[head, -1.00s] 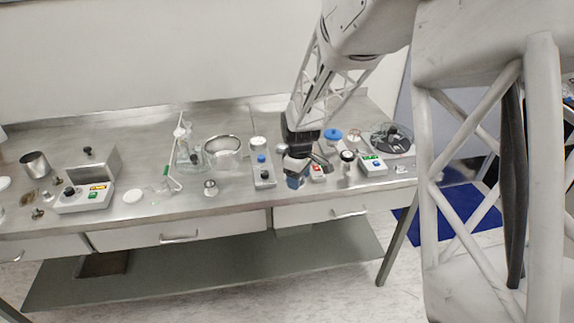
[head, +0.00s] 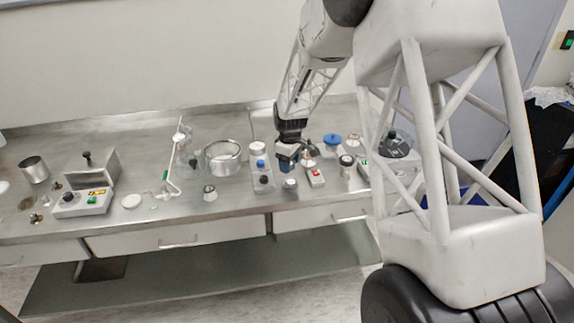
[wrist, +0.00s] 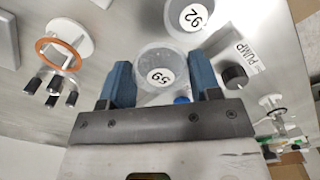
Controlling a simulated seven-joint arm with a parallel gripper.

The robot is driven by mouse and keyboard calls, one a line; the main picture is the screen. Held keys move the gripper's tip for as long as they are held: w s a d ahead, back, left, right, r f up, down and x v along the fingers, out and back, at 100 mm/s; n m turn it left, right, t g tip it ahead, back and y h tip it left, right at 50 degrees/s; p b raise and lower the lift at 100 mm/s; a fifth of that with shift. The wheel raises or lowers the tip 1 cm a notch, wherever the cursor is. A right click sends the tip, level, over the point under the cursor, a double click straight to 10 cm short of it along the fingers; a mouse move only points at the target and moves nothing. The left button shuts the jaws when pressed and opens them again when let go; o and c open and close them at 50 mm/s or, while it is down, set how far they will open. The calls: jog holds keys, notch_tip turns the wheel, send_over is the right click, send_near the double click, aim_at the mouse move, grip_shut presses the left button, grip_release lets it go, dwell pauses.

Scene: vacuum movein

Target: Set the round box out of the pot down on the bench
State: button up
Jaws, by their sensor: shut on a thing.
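In the wrist view my gripper (wrist: 162,82) is shut on a round box (wrist: 160,76) with a white label that reads 59 or 65. Its blue fingers lie on either side of the box. A similar round container labelled 92 (wrist: 190,14) is just beyond it. In the head view my gripper (head: 288,164) is right of the metal pot (head: 222,158) and low over the bench (head: 150,212). The held box cannot be made out clearly there. A small round container (head: 290,184) is at the bench front, just below the fingers.
The pump unit (wrist: 240,55) with its black knob is close to the fingers. A red-switched device (head: 315,178) and a blue-topped item (head: 333,141) stand to the right. Left of the pot are a stand with glassware (head: 175,165) and an open metal box (head: 92,175).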

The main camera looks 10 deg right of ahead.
jog(key=shift+w+f, duration=0.2)
jog(key=shift+w, duration=1.95)
jog(key=shift+f, duration=0.1)
jog(key=shift+f, duration=1.65)
jog(key=shift+f, duration=0.15)
jog(key=o, duration=0.9)
notch_tip(320, 180, up, 12)
